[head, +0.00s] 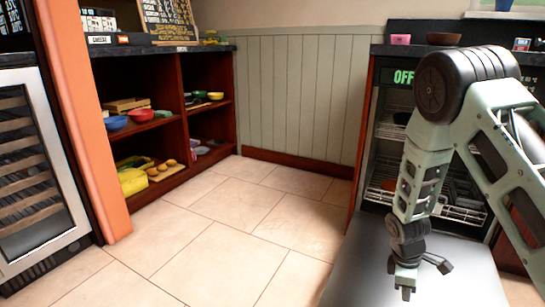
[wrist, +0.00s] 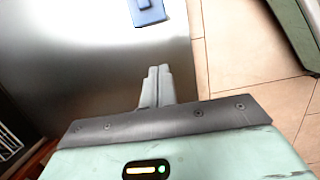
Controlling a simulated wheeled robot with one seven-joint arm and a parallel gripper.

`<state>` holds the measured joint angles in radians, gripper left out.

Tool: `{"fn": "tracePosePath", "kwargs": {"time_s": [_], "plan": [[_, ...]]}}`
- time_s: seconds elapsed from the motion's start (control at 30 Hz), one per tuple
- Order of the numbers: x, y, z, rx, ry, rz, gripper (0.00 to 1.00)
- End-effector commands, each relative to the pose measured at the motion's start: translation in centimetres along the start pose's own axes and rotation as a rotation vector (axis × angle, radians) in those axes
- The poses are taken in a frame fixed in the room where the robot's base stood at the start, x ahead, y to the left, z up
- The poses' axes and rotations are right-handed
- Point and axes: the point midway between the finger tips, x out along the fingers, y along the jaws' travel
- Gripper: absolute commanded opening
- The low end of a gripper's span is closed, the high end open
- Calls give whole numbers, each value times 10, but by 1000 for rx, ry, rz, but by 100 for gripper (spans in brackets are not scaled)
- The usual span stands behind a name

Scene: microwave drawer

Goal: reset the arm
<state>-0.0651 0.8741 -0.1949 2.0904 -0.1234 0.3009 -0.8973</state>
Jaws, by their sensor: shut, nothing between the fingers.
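My gripper (head: 405,290) hangs pointing down above the open metal door (head: 360,270) of an appliance in the head view. In the wrist view, the two fingers of my gripper (wrist: 158,70) lie side by side, shut and empty. The metal door (wrist: 60,70) lies below them, with a small blue piece (wrist: 148,12) on it ahead of the fingertips. The appliance (head: 395,100) shows a green "OFF" display and wire racks inside. My arm covers part of its opening.
Wooden shelves (head: 175,75) with bowls, a yellow item and round food stand at the left. A wine cooler (head: 35,170) is at the far left. A pink box (head: 400,39) and brown bowl (head: 443,39) stand on the right counter. The tiled floor (head: 210,240) is clear.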

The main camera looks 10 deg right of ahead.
Motion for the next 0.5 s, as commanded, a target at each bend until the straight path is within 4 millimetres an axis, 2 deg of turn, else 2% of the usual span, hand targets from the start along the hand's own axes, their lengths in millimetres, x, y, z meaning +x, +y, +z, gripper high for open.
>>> {"fn": "tracePosePath", "kwargs": {"time_s": [0.03, 0.13, 0.27, 0.4, 0.5], "plan": [[-23, -9, -12, 12, 26, 2, 0], [-72, -39, -39, 59, 84, -11, 0], [-145, -96, -66, 122, 156, -39, 0], [-213, -164, -76, 171, 208, -68, 0], [-251, -210, -71, 196, 229, -82, 0]]}}
